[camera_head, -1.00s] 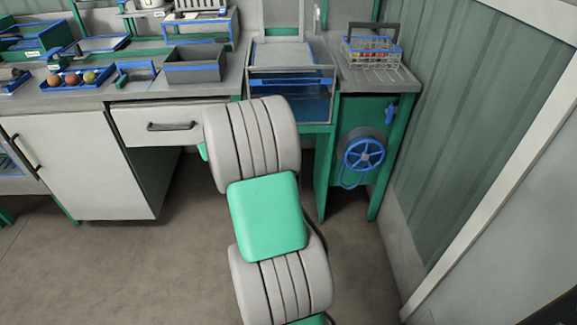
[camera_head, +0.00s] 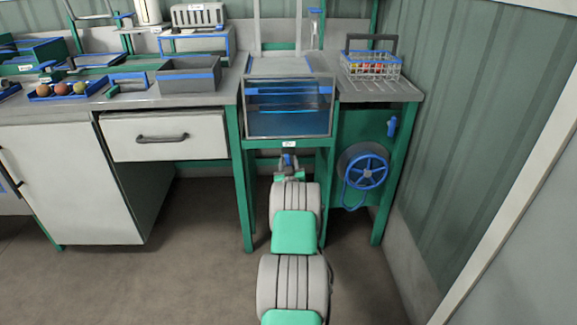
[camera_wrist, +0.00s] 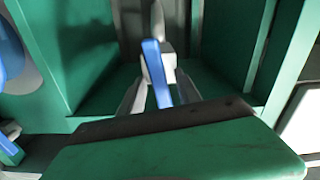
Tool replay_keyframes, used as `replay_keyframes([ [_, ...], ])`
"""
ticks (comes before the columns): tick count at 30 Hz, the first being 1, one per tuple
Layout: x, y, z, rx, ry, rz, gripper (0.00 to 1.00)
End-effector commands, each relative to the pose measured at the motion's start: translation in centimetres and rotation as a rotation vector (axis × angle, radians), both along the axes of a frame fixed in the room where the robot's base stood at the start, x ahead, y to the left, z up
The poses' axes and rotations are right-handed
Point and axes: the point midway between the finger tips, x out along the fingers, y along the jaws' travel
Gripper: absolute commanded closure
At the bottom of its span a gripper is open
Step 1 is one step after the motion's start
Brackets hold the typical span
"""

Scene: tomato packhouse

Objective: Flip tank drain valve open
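The tank (camera_head: 289,118) is a clear box with blue water, set in the green stand at the centre of the head view. Its drain valve has a blue lever (camera_head: 288,159) just below the white label under the tank. In the wrist view the blue lever (camera_wrist: 156,72) stands nearly upright, slightly tilted, in front of a pale valve body (camera_wrist: 167,58). My gripper (camera_wrist: 160,92) is open, with one pale finger on each side of the lever's near end. I cannot tell whether either finger touches it. In the head view my gripper (camera_head: 289,172) is small, right below the valve.
A hose reel with a blue wheel (camera_head: 366,170) and another blue lever (camera_head: 391,126) are on the green panel to the right. Green stand legs (camera_head: 240,190) flank my arm. A white drawer (camera_head: 165,137) is to the left. The floor in front is clear.

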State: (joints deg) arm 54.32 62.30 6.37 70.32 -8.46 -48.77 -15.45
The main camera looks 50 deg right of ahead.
Motion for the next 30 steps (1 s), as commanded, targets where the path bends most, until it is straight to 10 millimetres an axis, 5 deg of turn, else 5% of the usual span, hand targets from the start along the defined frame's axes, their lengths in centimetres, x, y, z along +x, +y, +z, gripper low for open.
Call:
replay_keyframes([
  [5, 0.03, 0.02, 0.03, 0.001, 0.001, 0.001, 0.60],
  [20, 0.03, 0.06, 0.00, 0.001, 0.001, 0.001, 1.00],
  [30, 0.02, 0.06, -0.13, 0.005, -0.004, 0.001, 1.00],
])
